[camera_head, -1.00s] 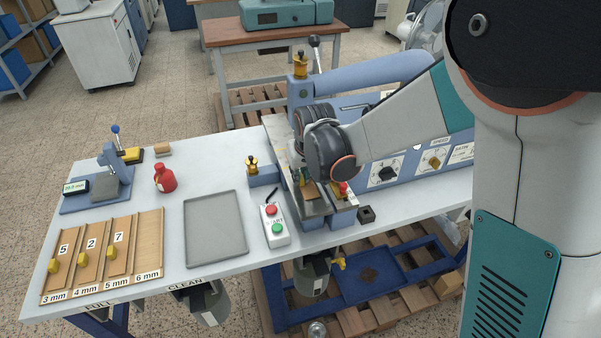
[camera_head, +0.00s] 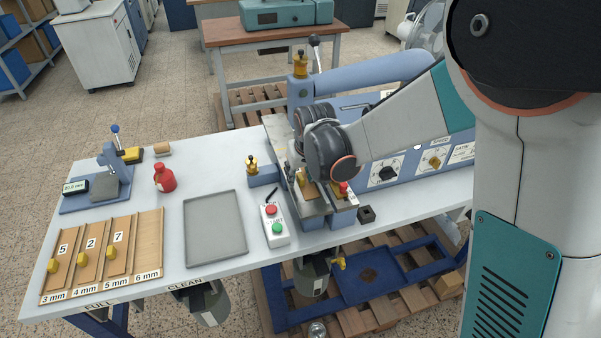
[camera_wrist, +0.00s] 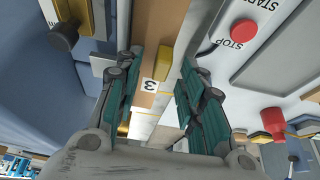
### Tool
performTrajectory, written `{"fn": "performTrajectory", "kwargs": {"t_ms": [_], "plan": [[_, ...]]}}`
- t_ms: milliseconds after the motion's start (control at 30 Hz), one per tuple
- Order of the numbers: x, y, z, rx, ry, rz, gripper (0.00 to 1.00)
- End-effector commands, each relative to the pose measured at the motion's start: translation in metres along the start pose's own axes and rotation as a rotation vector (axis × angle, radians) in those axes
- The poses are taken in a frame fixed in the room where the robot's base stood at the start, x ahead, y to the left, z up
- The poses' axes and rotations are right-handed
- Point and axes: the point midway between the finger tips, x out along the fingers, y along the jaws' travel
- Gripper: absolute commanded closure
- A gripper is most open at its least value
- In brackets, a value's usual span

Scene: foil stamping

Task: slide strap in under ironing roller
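A tan strap (camera_wrist: 172,20) with a yellow block (camera_wrist: 165,62) and a label "3" lies on the machine's track in the wrist view. In the head view, part of the strap (camera_head: 309,188) shows just below my wrist. My gripper (camera_wrist: 161,58) is open, its teal fingers on either side of the yellow block, with a visible gap on each side. In the head view my wrist hides the fingers. I cannot make out the ironing roller; my wrist and arm cover part of the machine.
A control box with red and green buttons (camera_head: 274,224) stands left of the track. A grey tray (camera_head: 215,228), a slotted wooden rack (camera_head: 103,256) with several straps and a red bottle (camera_head: 165,178) lie further left. Brass-knobbed blue fittings (camera_head: 262,174) flank the track.

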Motion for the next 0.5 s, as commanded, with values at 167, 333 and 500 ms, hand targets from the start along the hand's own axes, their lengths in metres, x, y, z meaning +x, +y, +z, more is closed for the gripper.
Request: {"fn": "performTrajectory", "kwargs": {"t_ms": [167,333,500], "plan": [[-0.01,0.0,0.0,0.0,0.0,0.0,0.64],[-0.033,0.0,0.0,0.0,0.0,0.0,0.64],[-0.056,0.0,0.0,0.0,0.0,0.0,0.64]]}}
